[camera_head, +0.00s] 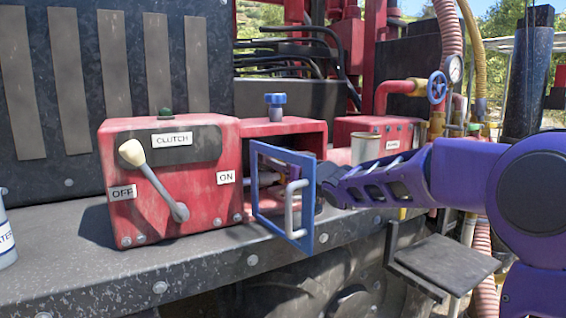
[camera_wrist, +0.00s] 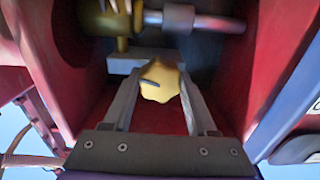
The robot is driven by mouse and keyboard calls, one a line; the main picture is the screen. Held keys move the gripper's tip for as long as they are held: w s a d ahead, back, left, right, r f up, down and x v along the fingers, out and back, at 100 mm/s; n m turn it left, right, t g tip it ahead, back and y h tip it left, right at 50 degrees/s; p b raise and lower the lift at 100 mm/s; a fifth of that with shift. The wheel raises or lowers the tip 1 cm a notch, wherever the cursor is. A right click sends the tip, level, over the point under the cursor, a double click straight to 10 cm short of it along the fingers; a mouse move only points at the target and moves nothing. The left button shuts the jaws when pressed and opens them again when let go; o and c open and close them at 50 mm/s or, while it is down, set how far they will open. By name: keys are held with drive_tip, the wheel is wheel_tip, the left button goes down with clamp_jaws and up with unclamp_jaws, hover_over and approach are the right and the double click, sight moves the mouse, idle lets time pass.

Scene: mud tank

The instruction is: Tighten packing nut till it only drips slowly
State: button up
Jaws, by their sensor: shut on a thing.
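The packing nut (camera_wrist: 158,84) is a lobed, brass-yellow piece low inside the red housing (camera_head: 285,128). In the wrist view my gripper (camera_wrist: 155,76) has a grey finger on each side of it and is shut on it. Above the nut a steel shaft (camera_wrist: 190,18) with a grey collar runs across to a brass fitting (camera_wrist: 112,20). In the head view my gripper reaches into the housing from the right, with its fingertips and the nut hidden behind the blue-framed guard door (camera_head: 308,200). I cannot see any dripping water.
The door stands open close to my gripper. Left is the clutch box (camera_head: 125,205) with a lever (camera_head: 160,180). A grey cup (camera_head: 365,148) stands behind my arm. Right are a blue valve wheel (camera_head: 437,87), a gauge (camera_head: 454,69) and hoses.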

drive_tip(key=shift+r+m+p, duration=0.1)
drive_tip(key=shift+m+p, duration=0.2)
drive_tip(key=shift+p, duration=0.2)
drive_tip(key=m+p, duration=0.2)
drive_tip(key=p, duration=0.2)
drive_tip(key=shift+r+m, duration=0.15)
drive_tip(key=shift+m, duration=0.15)
drive_tip(key=m+p, duration=0.4)
drive_tip(key=shift+f, duration=0.2)
drive_tip(key=o, duration=1.4)
drive_tip(key=shift+c, duration=0.2)
drive_tip(key=p+v, duration=0.1)
drive_tip(key=v, duration=1.6)
drive_tip(key=shift+s, duration=0.2)
drive_tip(key=shift+d, duration=0.2)
